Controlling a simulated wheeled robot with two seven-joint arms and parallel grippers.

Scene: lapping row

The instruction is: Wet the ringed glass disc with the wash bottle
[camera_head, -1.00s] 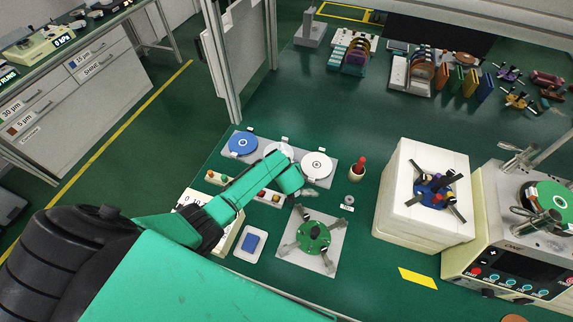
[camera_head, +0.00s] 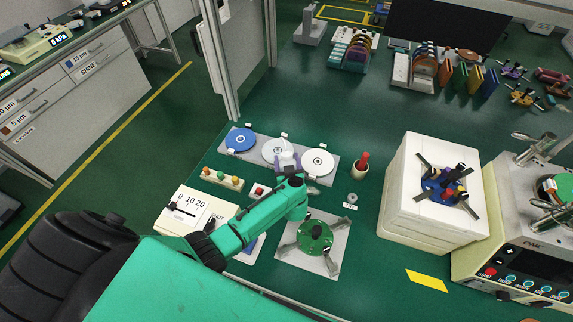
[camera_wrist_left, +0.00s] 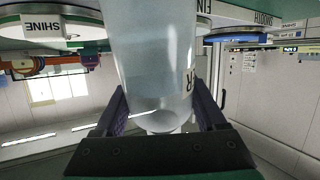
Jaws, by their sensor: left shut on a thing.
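My left gripper (camera_head: 288,162) is over the front edge of the plate (camera_head: 230,152) that carries three flat discs. It is shut on a translucent wash bottle (camera_wrist_left: 155,60), which stands between the fingers in the left wrist view. In the head view the bottle is mostly hidden. The discs are blue (camera_head: 240,140), pale grey (camera_head: 271,150) and white (camera_head: 318,161); the gripper partly covers the grey one. A green disc (camera_head: 315,236) sits in a clamp fixture in front. I cannot tell which disc is the ringed glass one. My right gripper is not in view.
A white block (camera_head: 415,205) with a clamped blue disc and a lapping machine (camera_head: 520,262) stand on the right. A red-topped cup (camera_head: 360,170) stands right of the discs. A button strip (camera_head: 222,179) and a scale-like box (camera_head: 190,215) are left of my arm. Racks stand behind.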

